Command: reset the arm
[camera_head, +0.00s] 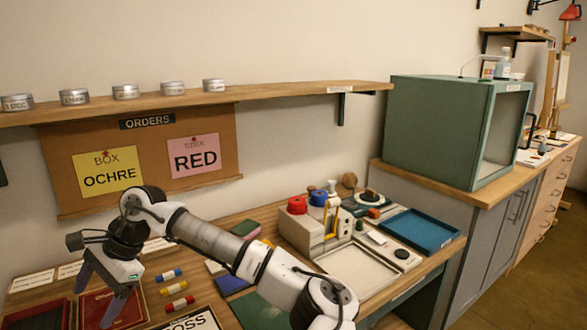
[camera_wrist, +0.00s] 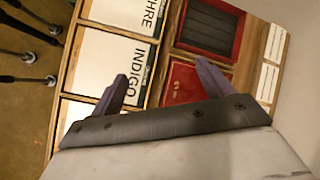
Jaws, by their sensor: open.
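My gripper (camera_head: 96,304) hangs at the end of my arm over the left part of the worktable, at the lower left of the head view. Its two purple-grey fingers are spread apart with nothing between them. In the wrist view the open fingers (camera_wrist: 161,72) point toward a white INDIGO card (camera_wrist: 105,64) and a dark red box (camera_wrist: 184,82). The gripper appears above these things; I cannot tell the exact gap. My arm reaches in from the lower middle of the head view and covers part of the table.
Pigment sticks (camera_head: 174,288) lie right of the gripper. A cream machine with red and blue caps (camera_head: 318,226) and a blue tray (camera_head: 420,231) stand farther right. Above runs a wooden shelf (camera_head: 270,94) with tins, over an orders board (camera_head: 215,140). A green cabinet (camera_head: 430,135) stands at right.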

